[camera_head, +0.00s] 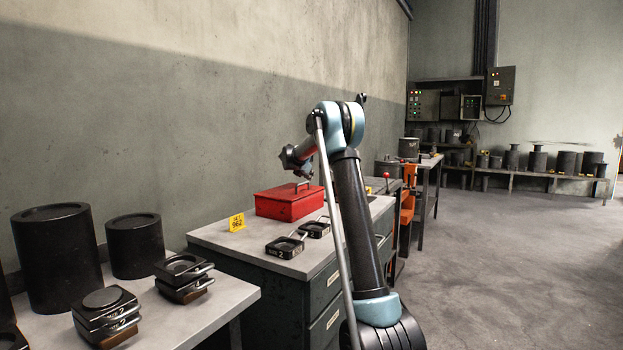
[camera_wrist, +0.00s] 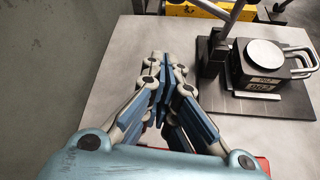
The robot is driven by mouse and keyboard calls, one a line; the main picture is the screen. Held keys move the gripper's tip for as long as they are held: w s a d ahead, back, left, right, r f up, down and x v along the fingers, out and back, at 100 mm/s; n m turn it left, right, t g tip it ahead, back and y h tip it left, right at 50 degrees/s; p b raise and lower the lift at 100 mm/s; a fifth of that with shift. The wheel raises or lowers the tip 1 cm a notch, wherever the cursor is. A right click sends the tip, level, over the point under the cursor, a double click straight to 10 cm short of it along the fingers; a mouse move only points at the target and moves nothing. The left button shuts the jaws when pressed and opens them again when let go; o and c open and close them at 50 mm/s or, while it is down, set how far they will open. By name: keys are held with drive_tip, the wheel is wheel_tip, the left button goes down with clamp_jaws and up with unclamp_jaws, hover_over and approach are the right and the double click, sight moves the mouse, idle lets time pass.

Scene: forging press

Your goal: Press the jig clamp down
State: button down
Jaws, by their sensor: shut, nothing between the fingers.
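The jig clamp shows at the right of the wrist view. A black block with a round pale top (camera_wrist: 265,54), a looped handle and a "062" label sits on the plate beside the post. My gripper (camera_wrist: 166,85) is shut and empty, to the left of the clamp and apart from it. In the head view my arm hides most of the clamp's area.
A red box (camera_head: 288,204) stands on the bench (camera_head: 222,240), with a yellow tag (camera_head: 237,222) and two black handled blocks (camera_head: 285,247) near it. A red-knobbed lever (camera_head: 386,176) shows beyond my arm. A side table (camera_head: 225,301) holds dark cylinders. Open floor lies right.

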drive_tip(key=x, duration=0.8)
drive_tip(key=shift+d+f, duration=0.1)
drive_tip(key=shift+f, duration=0.05)
drive_tip(key=shift+w+d+r, duration=0.1)
drive_tip(key=shift+d+r, duration=0.15)
drive_tip(key=shift+r, duration=0.7)
drive_tip(key=shift+w+d+r, duration=0.1)
drive_tip(key=shift+d+r, duration=0.2)
drive_tip(key=shift+r, duration=0.65)
drive_tip(key=shift+s+d+r+m, duration=0.2)
drive_tip(key=shift+r+m, duration=0.1)
drive_tip(key=shift+r, duration=0.05)
